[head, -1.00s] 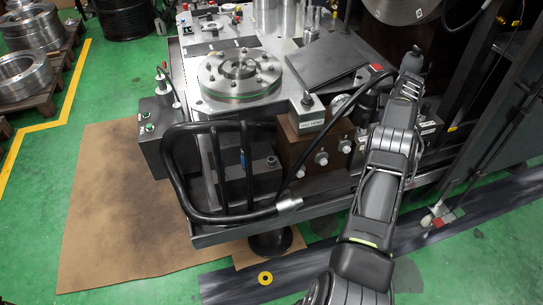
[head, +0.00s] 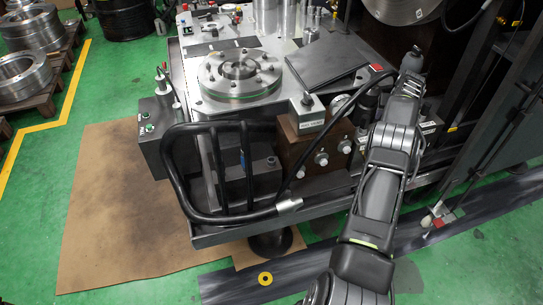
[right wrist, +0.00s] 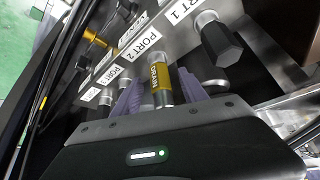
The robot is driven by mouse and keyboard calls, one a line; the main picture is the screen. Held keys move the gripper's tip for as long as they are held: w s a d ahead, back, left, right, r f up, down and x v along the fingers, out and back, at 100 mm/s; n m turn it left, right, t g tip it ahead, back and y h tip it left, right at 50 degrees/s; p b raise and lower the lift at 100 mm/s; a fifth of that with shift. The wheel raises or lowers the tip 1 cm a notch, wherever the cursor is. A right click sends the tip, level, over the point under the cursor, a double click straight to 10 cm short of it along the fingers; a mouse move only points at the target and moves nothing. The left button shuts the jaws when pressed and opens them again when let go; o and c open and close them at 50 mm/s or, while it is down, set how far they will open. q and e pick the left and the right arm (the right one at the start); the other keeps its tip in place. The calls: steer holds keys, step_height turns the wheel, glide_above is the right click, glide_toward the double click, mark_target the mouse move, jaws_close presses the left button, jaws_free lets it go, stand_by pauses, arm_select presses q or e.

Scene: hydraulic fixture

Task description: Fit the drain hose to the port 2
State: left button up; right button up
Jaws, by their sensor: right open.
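In the right wrist view, the drain hose fitting (right wrist: 161,88) is a metal cylinder with a yellow DRAIN label. It stands between the two purple fingers of my right gripper (right wrist: 158,78), which is open around it. The PORT 2 label (right wrist: 140,45) is on the metal plate just beyond it. I cannot tell whether the fitting is seated in port 2. In the head view my right arm reaches to the machine's right side, and its fingers are hidden there. My left gripper is not in view.
The PORT 1 label (right wrist: 180,11) and a dark hex-headed fitting (right wrist: 220,42) are right of port 2. A brass-coloured fitting (right wrist: 95,38) is to the left. A round metal disc (head: 240,75) sits on top.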

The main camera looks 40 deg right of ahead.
steer(key=v, duration=0.7)
stand_by(0.6)
